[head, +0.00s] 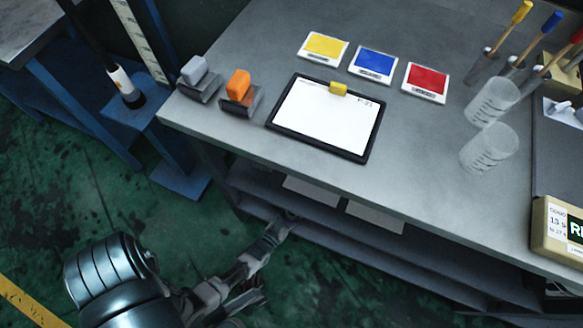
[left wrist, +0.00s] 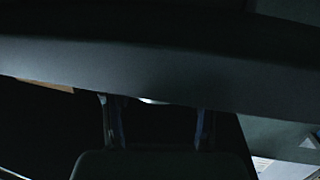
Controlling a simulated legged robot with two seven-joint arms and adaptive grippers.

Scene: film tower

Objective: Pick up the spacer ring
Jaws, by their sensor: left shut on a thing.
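My left gripper (head: 268,248) is low in front of the workbench, by the edge of its lower shelf (head: 330,240). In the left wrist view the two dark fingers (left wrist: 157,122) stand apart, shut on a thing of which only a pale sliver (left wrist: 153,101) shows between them. A broad dark edge crosses above them and hides the rest. I cannot tell whether the held thing is the spacer ring. No spacer ring can be clearly made out in the head view. My right gripper is not in view.
The grey benchtop (head: 230,135) carries a clipboard (head: 325,120), colour cards (head: 375,64), an orange-topped stamp (head: 239,88), a grey one (head: 196,72) and clear beakers (head: 490,147). A box (head: 557,232) stands at right. Open green floor (head: 60,185) lies left.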

